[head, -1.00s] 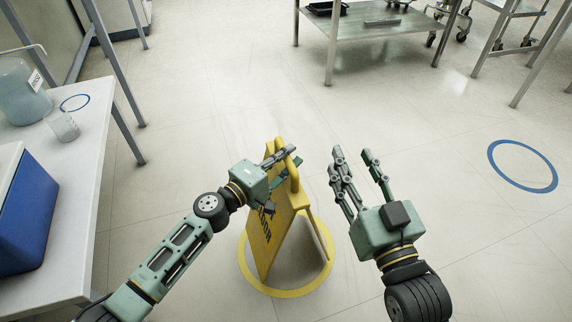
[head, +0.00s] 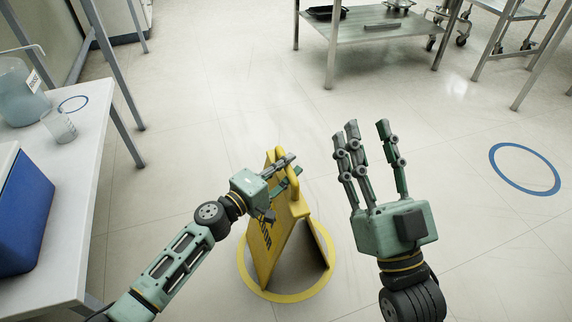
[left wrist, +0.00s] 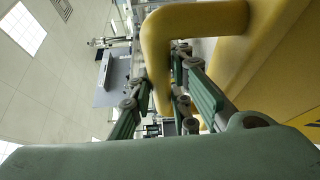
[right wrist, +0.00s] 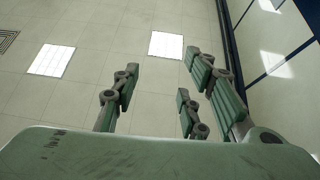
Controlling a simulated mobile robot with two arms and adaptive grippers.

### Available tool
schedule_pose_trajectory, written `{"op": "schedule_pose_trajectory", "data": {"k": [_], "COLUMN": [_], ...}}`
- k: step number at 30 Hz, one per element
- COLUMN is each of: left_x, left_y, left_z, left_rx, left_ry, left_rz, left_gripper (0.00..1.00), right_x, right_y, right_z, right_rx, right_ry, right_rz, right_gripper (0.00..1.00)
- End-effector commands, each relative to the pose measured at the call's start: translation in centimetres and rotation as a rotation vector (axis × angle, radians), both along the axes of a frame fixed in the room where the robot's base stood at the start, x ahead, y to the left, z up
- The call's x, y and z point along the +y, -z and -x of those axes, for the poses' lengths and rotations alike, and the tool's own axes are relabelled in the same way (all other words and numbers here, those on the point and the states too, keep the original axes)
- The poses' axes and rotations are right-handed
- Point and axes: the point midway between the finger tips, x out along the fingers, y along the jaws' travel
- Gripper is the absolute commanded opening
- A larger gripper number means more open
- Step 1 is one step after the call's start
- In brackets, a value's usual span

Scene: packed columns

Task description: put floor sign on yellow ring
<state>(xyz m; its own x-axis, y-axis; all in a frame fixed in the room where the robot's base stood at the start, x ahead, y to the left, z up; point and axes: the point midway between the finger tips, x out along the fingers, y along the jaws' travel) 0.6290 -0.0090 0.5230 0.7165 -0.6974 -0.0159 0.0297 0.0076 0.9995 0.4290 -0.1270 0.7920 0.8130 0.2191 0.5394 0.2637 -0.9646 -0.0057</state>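The yellow floor sign (head: 270,245) stands upright with its panels spread, inside the yellow ring (head: 285,298) on the floor. Its lower corners reach close to the ring's band; the far feet are hidden. My left gripper (head: 288,168) is at the top of the sign, at its handle (head: 297,184). In the left wrist view the handle (left wrist: 190,18) passes between my left fingers (left wrist: 165,95), which are spread apart. My right gripper (head: 366,135) is open and empty, to the right of the sign. Its spread fingers show in the right wrist view (right wrist: 160,90).
A blue ring (head: 525,168) lies on the floor at right. A white table (head: 75,180) at left carries a blue box (head: 22,220), a jug (head: 18,95) and a beaker (head: 58,125). A metal table (head: 380,35) stands at the back. The middle floor is clear.

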Motion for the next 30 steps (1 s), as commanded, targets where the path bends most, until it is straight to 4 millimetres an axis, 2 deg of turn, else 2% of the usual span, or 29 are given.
{"op": "schedule_pose_trajectory", "data": {"k": [1,6,17,20,27,30], "left_x": [0.0,0.0,0.0,1.1,4.7,6.0], "left_y": [-0.1,-0.1,-0.2,-0.1,-0.1,-0.2], "left_z": [0.0,0.0,0.1,1.0,4.8,6.3], "left_rx": [-0.001,-0.001,0.0,0.001,0.002,0.002], "left_ry": [0.001,0.001,0.0,-0.002,0.0,0.0], "left_rz": [0.001,0.001,0.0,-0.001,-0.002,-0.001], "left_gripper": [0.22,0.35,0.35,0.35,0.35,0.35], "right_x": [0.0,0.0,0.1,0.0,0.0,-0.1], "right_y": [0.0,0.0,0.1,0.9,3.5,4.0], "right_z": [0.0,0.0,-0.1,-0.7,-1.9,-2.0], "right_rx": [0.001,0.002,0.01,0.062,0.202,0.225], "right_ry": [0.0,-0.001,-0.001,0.004,0.012,0.013], "right_rz": [0.0,0.0,0.002,0.018,0.058,0.064], "right_gripper": [0.4,0.4,0.4,0.4,0.4,0.4]}}
